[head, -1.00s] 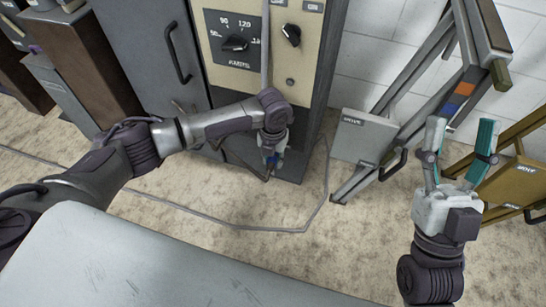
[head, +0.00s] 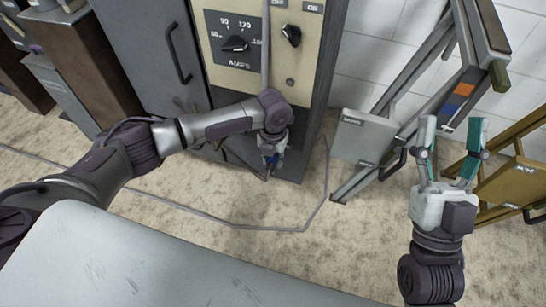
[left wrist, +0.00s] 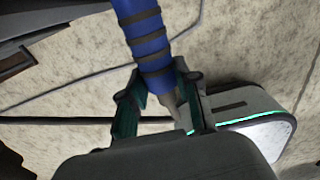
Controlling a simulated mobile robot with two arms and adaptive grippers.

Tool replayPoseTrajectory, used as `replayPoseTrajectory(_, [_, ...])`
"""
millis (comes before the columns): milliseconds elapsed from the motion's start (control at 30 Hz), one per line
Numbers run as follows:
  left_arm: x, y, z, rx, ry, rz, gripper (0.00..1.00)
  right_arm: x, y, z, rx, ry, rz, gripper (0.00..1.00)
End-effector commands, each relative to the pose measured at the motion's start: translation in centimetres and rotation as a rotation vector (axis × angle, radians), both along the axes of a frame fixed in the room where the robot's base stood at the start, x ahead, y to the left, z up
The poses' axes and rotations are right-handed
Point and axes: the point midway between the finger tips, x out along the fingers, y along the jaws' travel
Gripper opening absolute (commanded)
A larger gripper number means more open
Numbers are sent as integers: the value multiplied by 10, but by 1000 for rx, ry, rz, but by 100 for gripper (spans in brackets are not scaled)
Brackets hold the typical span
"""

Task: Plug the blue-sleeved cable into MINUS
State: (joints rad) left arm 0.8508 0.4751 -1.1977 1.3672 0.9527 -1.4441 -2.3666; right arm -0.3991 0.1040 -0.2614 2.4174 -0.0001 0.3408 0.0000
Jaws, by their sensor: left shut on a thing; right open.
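My right gripper (head: 450,145) is open and empty, pointing up at the right. I see no readable MINUS marking; my left forearm and hand hide part of the cabinet's lower front.
The tall cabinet (head: 302,72) has a cream panel with an AMPS dial (head: 235,43) and a second knob (head: 291,35). A thin grey cable (head: 270,229) runs along the floor. Grey (head: 362,137) and yellow-brown (head: 512,186) framed panels stand at the right, near my right gripper.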

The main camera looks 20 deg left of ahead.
Motion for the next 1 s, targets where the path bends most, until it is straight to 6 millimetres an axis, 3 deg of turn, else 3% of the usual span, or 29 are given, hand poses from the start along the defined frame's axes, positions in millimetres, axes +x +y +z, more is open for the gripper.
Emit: replayPoseTrajectory(1000, [-2,0,0,-1,-1,0,0,16,1,-21,-42,149,-9,61])
